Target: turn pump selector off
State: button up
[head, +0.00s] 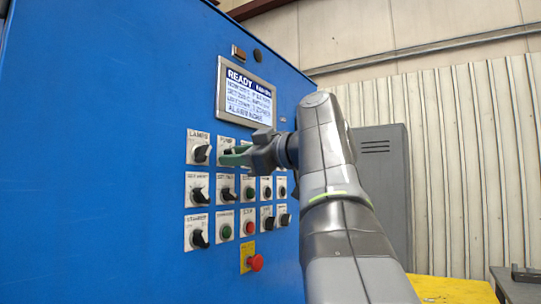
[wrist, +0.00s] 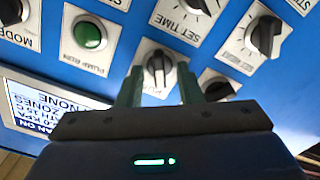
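The pump selector (wrist: 159,70) is a dark knob on a white plate, roughly centred in the wrist view. Its grip bar stands about upright in that picture. In the head view its plate (head: 226,141), lettered PUMP, is in the top row, with the knob largely covered by my gripper. My gripper (wrist: 161,80) is open, with one green finger on each side of the knob and visible gaps between. In the head view my gripper (head: 232,156) reaches in from the right to the panel. The lower lettering of the plate is hidden in the wrist view.
The LAMPS knob (head: 201,154) is close on the left. The SET TIME knob (wrist: 197,7) and a green PUMP RUN button (wrist: 89,35) are near. A display (head: 246,93) is above. A red button (head: 255,262) sticks out low on the blue cabinet (head: 100,150).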

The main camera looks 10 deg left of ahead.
jog(key=v, duration=1.3)
jog(key=shift+s+d, duration=0.2)
jog(key=shift+d, duration=0.15)
dwell(0.4)
jog(key=x, duration=1.2)
jog(key=shift+w+a, duration=0.15)
jog(key=shift+a, duration=0.05)
dwell(0.5)
